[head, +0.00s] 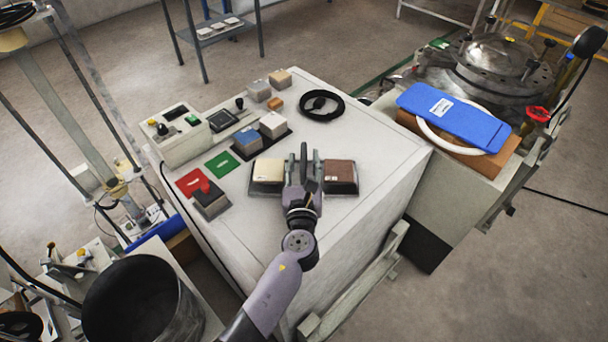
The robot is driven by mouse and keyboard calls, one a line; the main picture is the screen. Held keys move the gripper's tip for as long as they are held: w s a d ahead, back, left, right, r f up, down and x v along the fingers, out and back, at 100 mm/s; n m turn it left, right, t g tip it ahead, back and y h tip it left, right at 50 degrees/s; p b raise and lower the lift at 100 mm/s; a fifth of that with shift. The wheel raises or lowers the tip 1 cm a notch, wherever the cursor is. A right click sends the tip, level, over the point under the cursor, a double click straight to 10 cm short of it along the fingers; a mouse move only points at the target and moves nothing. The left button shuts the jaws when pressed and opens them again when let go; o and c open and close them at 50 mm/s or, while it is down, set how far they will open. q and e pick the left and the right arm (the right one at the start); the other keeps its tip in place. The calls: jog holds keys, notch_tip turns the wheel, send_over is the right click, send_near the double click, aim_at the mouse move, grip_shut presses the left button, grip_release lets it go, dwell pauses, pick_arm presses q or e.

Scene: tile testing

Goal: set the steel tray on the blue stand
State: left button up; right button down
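A dark tray (345,188) lies on the white cabinet top, with a cream block (268,171) at its left and a brown block (340,172) at its right. Whether it is one piece of steel under both blocks is hidden by my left gripper (304,165). That gripper is over the gap between the blocks, fingers pointing away from me; whether it holds anything is unclear. A blue-grey metal stand (207,43) is at the back left, with several small pale pieces on its shelf. My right gripper is out of view.
Behind the tray are a blue block (247,137), a white block (272,123) and a black cable coil (322,105). Red (191,180) and green (222,164) squares lie left. A blue slab (455,116) lies on the right bench. Clear cabinet top is right of the tray.

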pick_arm(q)
grip_shut()
dwell(0.5)
dwell(0.6)
jog(key=shift+w+r, duration=0.15)
jog(key=shift+r, duration=0.05)
